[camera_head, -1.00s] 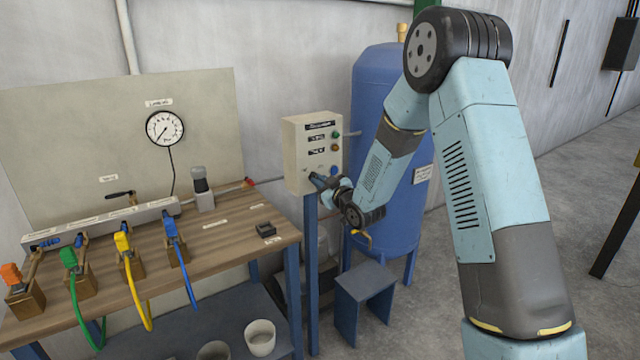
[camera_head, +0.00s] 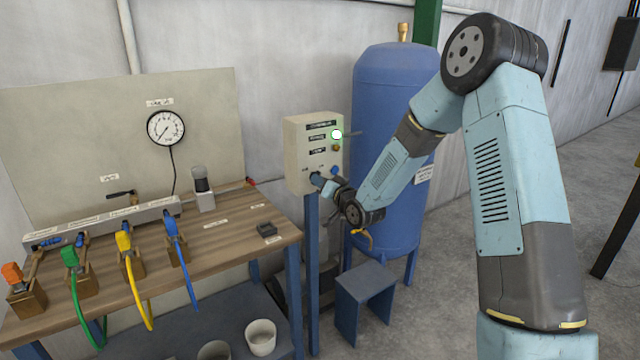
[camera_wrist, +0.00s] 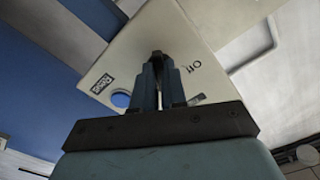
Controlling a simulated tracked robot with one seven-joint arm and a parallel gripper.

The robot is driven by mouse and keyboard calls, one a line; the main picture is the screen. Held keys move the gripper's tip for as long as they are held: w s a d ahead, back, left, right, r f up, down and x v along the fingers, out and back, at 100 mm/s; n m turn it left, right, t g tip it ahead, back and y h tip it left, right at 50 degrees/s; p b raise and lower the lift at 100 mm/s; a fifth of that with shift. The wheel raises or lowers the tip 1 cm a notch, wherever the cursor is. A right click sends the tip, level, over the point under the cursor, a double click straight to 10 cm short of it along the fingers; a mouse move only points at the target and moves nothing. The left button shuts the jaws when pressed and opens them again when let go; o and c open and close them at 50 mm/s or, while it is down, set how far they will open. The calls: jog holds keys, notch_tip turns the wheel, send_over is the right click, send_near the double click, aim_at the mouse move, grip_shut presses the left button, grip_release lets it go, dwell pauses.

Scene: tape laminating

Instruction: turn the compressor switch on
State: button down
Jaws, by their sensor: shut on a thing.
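The compressor control box (camera_head: 297,153) is a cream box on a blue post, left of the blue tank. My gripper (camera_head: 318,180) is at the lower part of the box face. In the wrist view my gripper (camera_wrist: 158,80) is shut on a dark switch knob (camera_wrist: 157,55) on the cream panel (camera_wrist: 190,40). The fingers hide most of the knob. A label that seems to read "Off" and a blue round spot show beside the fingers.
A blue tank (camera_head: 385,85) stands behind my arm. A small blue stool (camera_head: 366,290) stands below it. The wooden workbench (camera_head: 225,240) at left carries coloured hoses, a valve manifold and a small black block. A pressure gauge (camera_head: 166,128) is on the backboard.

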jog(key=shift+f+m, duration=0.15)
jog(key=shift+m, duration=1.05)
jog(key=c, duration=1.2)
grip_release()
jog(key=shift+s+d, duration=0.1)
jog(key=v, duration=1.3)
jog(key=shift+s+d, duration=0.25)
